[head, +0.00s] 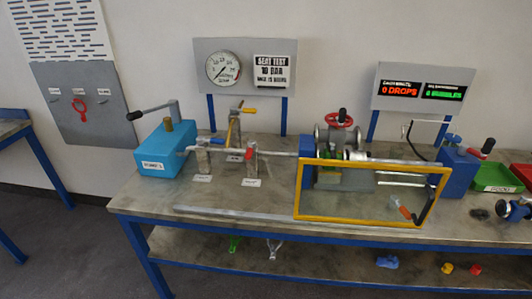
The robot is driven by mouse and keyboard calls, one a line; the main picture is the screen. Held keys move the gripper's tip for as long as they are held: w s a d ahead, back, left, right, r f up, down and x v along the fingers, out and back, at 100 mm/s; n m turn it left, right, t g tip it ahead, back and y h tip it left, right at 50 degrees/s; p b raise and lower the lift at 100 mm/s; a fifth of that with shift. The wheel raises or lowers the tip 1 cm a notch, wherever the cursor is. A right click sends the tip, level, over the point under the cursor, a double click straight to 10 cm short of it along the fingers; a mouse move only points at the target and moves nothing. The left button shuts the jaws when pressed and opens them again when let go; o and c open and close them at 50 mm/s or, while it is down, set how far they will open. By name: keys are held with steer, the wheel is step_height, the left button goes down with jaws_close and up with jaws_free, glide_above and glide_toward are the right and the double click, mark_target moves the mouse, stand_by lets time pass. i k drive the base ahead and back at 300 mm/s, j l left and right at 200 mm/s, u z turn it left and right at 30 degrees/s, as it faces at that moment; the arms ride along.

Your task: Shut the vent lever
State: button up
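Several small valves with levers stand on the bench beside the blue pump box (165,148). One has a yellow lever (248,110) pointing right at the top of an upright post. One has a red lever (249,151) standing up from the pipe. My gripper is not in view.
A yellow-framed clear guard (372,222) stands before the flanged vessel with a red handwheel (340,118). A green tray (495,178) sits right. Bare bench top (150,195) shows front left.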

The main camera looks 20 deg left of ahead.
mark_target(252, 144)
steer(key=i+j+u, duration=0.1)
steer(key=u, duration=0.25)
steer(key=i+j+u, duration=0.1)
steer(key=j+u, duration=0.25)
steer(key=i+j+u, duration=0.1)
steer(key=u, duration=0.25)
